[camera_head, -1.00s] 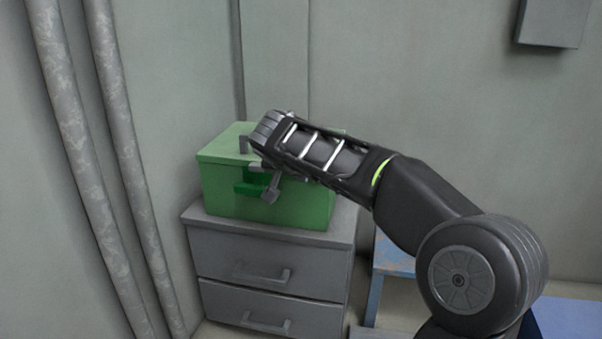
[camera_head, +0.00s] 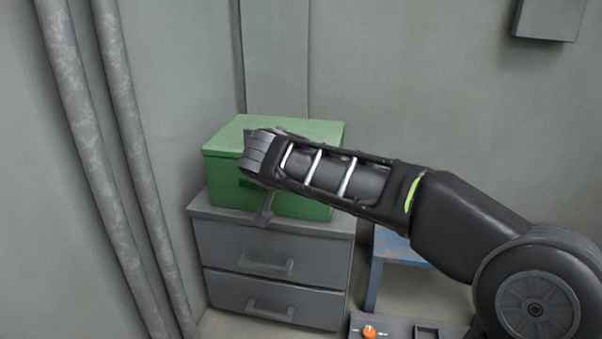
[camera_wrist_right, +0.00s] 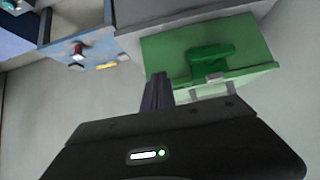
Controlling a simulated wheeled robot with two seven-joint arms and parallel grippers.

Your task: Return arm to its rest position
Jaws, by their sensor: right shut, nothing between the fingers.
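My right arm reaches in from the right in the head view. Its gripper (camera_head: 262,205) is in front of the green box (camera_head: 222,172) and hides part of its front. In the right wrist view the shut, empty fingers (camera_wrist_right: 157,90) show beside the green box (camera_wrist_right: 165,50) and its green handle (camera_wrist_right: 212,60). I cannot tell whether the fingers touch the box. The box's lid looks closed in the head view. My left gripper is not in view.
The box stands on a grey drawer cabinet (camera_head: 232,243) with two shut drawers. A blue stool or table (camera_head: 405,246) is right of it, with small items on a blue top in the wrist view (camera_wrist_right: 95,52). Two pipes (camera_head: 140,150) run along the left wall. A panel with an orange knob (camera_head: 369,331) is below.

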